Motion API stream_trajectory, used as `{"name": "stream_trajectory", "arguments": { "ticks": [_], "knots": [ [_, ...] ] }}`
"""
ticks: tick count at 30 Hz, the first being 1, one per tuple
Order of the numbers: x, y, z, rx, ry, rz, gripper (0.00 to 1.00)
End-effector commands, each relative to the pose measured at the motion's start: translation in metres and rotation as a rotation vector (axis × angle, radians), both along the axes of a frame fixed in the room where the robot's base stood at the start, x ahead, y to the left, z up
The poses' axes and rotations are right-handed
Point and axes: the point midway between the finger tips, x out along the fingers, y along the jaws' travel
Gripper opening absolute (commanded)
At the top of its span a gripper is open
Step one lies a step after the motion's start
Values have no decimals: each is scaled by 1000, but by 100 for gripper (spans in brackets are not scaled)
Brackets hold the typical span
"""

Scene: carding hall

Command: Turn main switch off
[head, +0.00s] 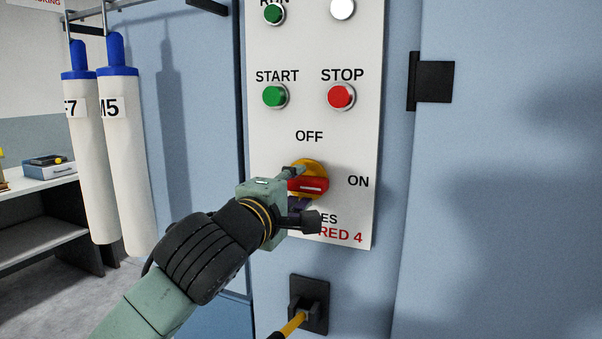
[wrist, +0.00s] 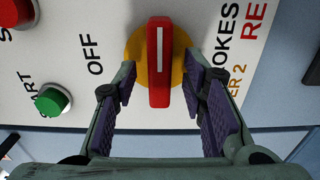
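The main switch is a red handle (head: 312,185) on a round yellow base (head: 312,164), low on a white panel. The handle lies level, its white line toward the ON label (head: 358,181); the OFF label (head: 309,136) is above it. In the wrist view, turned sideways, the red handle (wrist: 159,75) stands upright in the picture with the OFF label (wrist: 91,54) to its left. My gripper (head: 297,188) is open at the switch. In the wrist view its purple finger pads (wrist: 160,85) are on either side of the handle, with a gap on both sides.
A green START button (head: 274,96) and a red STOP button (head: 341,96) are above the switch. A black socket with a yellow cable (head: 310,302) is below. A black hinge (head: 434,82) is to the right. White hanging tubes (head: 122,150) and a bench (head: 40,186) are at left.

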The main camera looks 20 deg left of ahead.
Motion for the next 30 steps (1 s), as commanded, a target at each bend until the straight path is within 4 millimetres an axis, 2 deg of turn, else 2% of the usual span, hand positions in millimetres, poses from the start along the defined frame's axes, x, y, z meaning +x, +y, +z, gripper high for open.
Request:
{"name": "stream_trajectory", "arguments": {
  "ticks": [3,6,16,30],
  "knots": [
    [16,-1,3,-2,0,-2,38],
    [23,-1,1,-2,0,-1,38],
    [27,-1,0,-1,-1,-1,38],
    [27,-1,0,-1,-1,-1,8]
  ]
}}
